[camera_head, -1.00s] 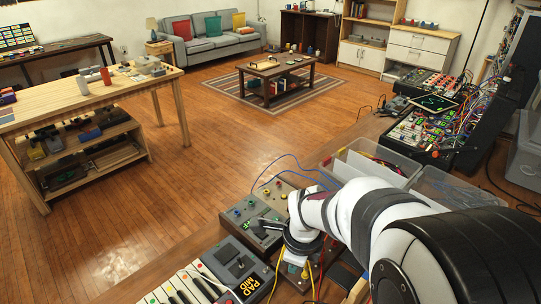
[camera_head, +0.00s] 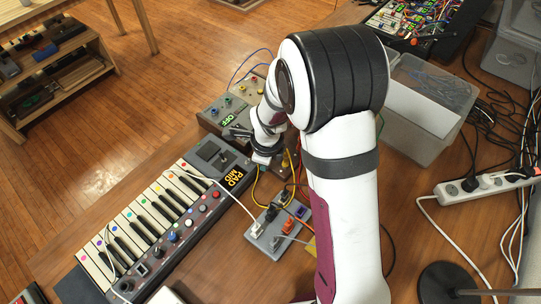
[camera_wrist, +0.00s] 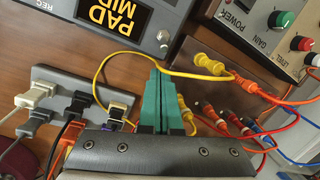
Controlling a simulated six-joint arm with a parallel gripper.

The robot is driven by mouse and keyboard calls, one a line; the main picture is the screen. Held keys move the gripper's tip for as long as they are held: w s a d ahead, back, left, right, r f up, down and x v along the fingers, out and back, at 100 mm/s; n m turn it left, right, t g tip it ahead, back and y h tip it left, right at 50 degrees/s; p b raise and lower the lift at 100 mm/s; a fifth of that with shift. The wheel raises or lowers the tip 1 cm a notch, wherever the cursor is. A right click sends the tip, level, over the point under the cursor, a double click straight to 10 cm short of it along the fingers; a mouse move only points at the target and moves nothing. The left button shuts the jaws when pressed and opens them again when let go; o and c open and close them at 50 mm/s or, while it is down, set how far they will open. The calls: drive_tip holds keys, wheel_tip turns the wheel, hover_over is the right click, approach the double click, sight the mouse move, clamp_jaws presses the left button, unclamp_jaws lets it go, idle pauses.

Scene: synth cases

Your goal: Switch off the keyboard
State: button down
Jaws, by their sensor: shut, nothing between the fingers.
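The keyboard (camera_head: 160,222) lies at the left of the bench in the head view, with coloured dots on its keys and a yellow "PAD MID" label. Its label end (camera_wrist: 115,14), with "REC" lettering and a round knob, shows at the top left of the wrist view. My gripper (camera_wrist: 158,76) has green fingers, shut and empty, between the keyboard's end and a brown jack box. The fingertips are hard to make out in the head view. A grey socket block (camera_head: 278,232) holds several plugs; it also shows in the wrist view (camera_wrist: 60,78). A white cable runs between keyboard and block.
Loose cables lie around my gripper. A clear bin (camera_head: 425,100) and power strip (camera_head: 480,188) stand right.

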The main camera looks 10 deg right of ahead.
sight(250, 159)
drive_tip(key=shift+w+a+r, duration=0.2)
drive_tip(key=shift+a+r, duration=0.05)
drive_tip(key=shift+a, duration=0.25)
drive_tip(key=shift+w+a+r, duration=0.15)
drive_tip(key=shift+a+r, duration=0.1)
drive_tip(key=shift+a, duration=0.25)
drive_tip(key=shift+w+a+r+g+h, duration=0.15)
drive_tip(key=shift+g+h, duration=0.25)
drive_tip(key=shift+h, duration=0.05)
drive_tip(key=shift+w+a+r+g+h, duration=0.15)
drive_tip(key=shift+g+h, duration=0.25)
drive_tip(key=shift+h, duration=0.05)
drive_tip(key=shift+w+a, duration=0.1)
drive_tip(key=shift+w+a+r, duration=0.2)
drive_tip(key=shift+w+a, duration=0.2)
drive_tip(key=shift+a, duration=0.05)
drive_tip(key=shift+r, duration=0.1)
drive_tip(key=shift+r, duration=0.75)
